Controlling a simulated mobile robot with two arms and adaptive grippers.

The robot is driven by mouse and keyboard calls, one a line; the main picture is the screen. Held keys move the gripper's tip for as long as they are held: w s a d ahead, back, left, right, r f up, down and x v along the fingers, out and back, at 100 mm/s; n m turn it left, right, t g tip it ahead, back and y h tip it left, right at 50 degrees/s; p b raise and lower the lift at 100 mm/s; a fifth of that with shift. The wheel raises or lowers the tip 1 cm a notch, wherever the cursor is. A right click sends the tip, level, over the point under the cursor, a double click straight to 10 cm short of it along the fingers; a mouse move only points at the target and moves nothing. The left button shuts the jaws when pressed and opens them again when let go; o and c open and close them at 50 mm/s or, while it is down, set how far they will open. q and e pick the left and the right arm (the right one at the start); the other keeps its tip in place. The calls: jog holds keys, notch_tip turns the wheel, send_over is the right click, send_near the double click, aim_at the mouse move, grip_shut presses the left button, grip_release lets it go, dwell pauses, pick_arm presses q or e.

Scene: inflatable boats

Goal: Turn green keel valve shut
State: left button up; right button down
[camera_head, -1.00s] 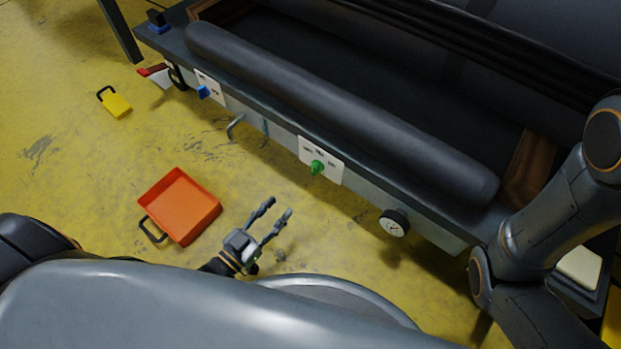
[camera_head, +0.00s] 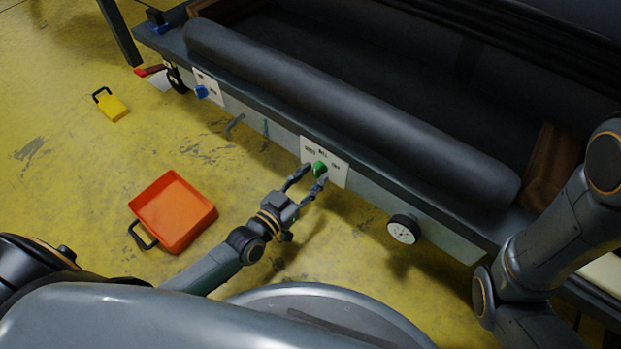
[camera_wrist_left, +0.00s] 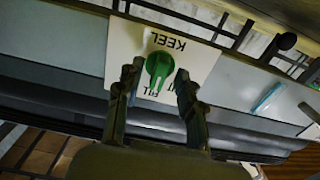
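The green keel valve (camera_head: 319,169) is a small knob on a white label plate (camera_head: 338,174) on the front panel of the bench. In the left wrist view the green knob (camera_wrist_left: 160,67) sits on the plate marked KEEL (camera_wrist_left: 203,63), upside down in that picture. My left gripper (camera_head: 313,177) is open, its fingertips reaching up to either side of the knob. In the left wrist view the fingers (camera_wrist_left: 158,82) flank the knob with gaps visible; I see no clear contact. My right arm enters at the right, but its gripper is out of view.
A blue valve (camera_head: 201,92) is on another plate further left, and a round gauge (camera_head: 403,229) is to the right. A dark tube (camera_head: 350,110) lies on the bench above. An orange tray (camera_head: 173,211) and a yellow item (camera_head: 113,107) are on the open yellow floor.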

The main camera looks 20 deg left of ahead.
pick_arm(q)
grip_shut()
jog(key=shift+r+n+p, duration=0.1)
jog(key=shift+n+p, duration=0.7)
jog(key=shift+n, duration=0.1)
jog(key=shift+n+p, duration=0.75)
jog(key=shift+n, duration=0.45)
jog(key=n+p, duration=0.1)
jog(key=n, duration=0.1)
jog(key=shift+n, duration=0.3)
jog(key=shift+n+p, duration=0.3)
jog(key=shift+n, duration=1.2)
jog(key=shift+f, duration=0.2)
